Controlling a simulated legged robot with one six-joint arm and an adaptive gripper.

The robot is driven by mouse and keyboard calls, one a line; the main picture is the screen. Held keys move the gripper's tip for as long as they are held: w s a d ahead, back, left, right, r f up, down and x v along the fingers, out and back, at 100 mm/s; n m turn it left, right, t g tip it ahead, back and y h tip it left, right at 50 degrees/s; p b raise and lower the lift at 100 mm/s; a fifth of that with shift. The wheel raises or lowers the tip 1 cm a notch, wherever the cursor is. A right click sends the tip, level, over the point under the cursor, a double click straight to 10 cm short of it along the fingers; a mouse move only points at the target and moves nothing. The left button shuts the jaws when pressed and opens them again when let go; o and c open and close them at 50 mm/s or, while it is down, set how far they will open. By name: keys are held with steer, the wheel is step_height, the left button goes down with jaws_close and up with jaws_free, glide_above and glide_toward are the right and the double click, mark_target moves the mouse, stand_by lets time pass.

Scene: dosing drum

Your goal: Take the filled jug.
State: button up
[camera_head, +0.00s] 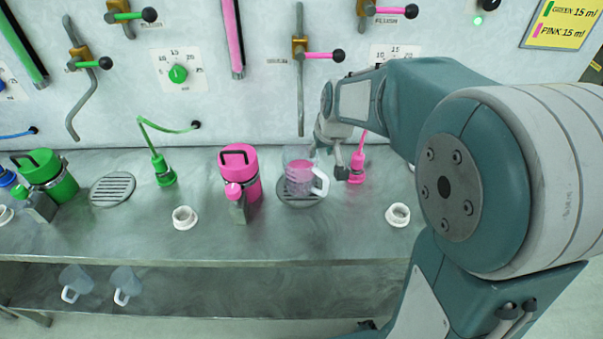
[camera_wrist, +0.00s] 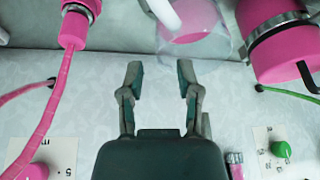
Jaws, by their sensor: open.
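The clear jug (camera_head: 298,165) with pink liquid in it stands on the round drain grate (camera_head: 299,199) on the bench. Its white handle points to the right and front. In the wrist view the jug (camera_wrist: 195,45) is at the top, cut off by the frame edge. My gripper (camera_head: 331,160) is just right of and behind the jug, partly hidden by my arm. In the wrist view my gripper (camera_wrist: 160,78) has its two fingers spread with nothing between them. The jug lies beyond the fingertips, toward the right finger.
A pink drum (camera_head: 240,170) stands left of the jug; a pink hose nozzle (camera_head: 357,165) stands close on the right. White rings (camera_head: 398,214) sit near the front edge. Two empty jugs (camera_head: 125,284) stand on the lower shelf. A valve pipe (camera_head: 300,95) hangs above the jug.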

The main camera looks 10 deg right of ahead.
mark_target(316, 165)
steer(key=x, duration=0.8)
steer(key=shift+d+f, duration=0.1)
steer(key=shift+f, duration=0.2)
jaws_close()
